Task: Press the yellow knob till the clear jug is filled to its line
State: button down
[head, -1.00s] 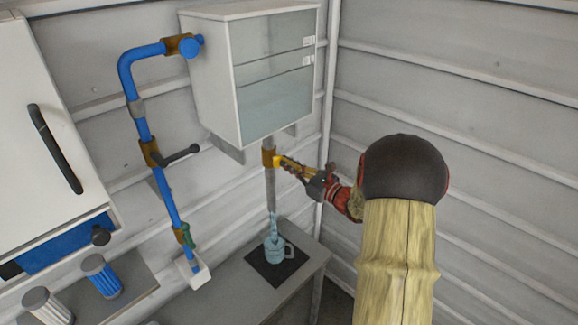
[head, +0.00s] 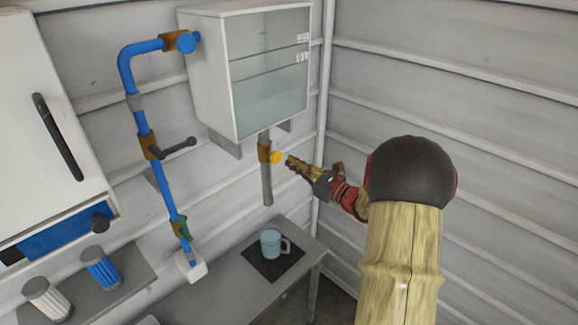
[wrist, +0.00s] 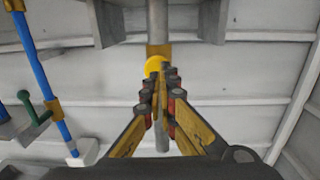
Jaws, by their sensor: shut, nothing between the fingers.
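The yellow knob (head: 276,157) sits on a brass valve on the grey spout pipe below the hopper (head: 270,75). It also shows in the wrist view (wrist: 154,66), just beyond my fingertips. My gripper (head: 290,160) is shut and empty, its tips a small gap to the right of the knob in the head view. The clear jug (head: 270,243) stands upright on a dark mat (head: 262,266) below the spout, its handle to the right. No stream falls from the spout. The jug looks bluish; its line and level are too small to tell.
A blue pipe (head: 142,115) with a black-handled valve (head: 175,149) runs down the wall at left. A white cabinet (head: 50,130) and blue and white canisters (head: 100,268) are at far left. The grey table (head: 225,285) is clear around the mat.

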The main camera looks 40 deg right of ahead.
jog(key=s+d+f+b, duration=0.1)
jog(key=s, duration=0.7)
jog(key=shift+s+d, duration=0.25)
jog(key=shift+s, duration=0.15)
jog(key=shift+s, duration=0.15)
dwell(0.7)
